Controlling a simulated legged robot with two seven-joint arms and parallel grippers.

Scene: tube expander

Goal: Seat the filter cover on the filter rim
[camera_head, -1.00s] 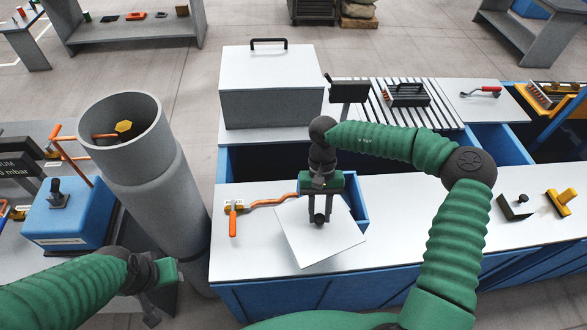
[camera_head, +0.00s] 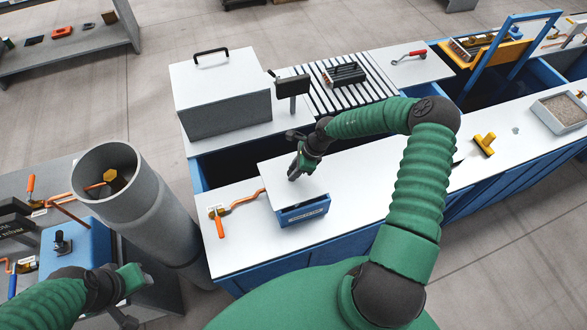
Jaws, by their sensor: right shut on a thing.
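The filter cover is a thin white square plate (camera_head: 278,190) on the bench. My right gripper (camera_head: 295,175) is shut on its top, at the handle, which the fingers mostly hide. The plate lies over a blue box (camera_head: 304,213) with a white label on its front, which I take for the filter housing. The plate hides the filter rim.
An orange-handled tool with a bent pipe (camera_head: 238,207) lies just left of the box. A wide grey cylinder (camera_head: 150,215) stands at the left. A white-lidded box (camera_head: 222,95) and a dark post (camera_head: 293,90) stand behind.

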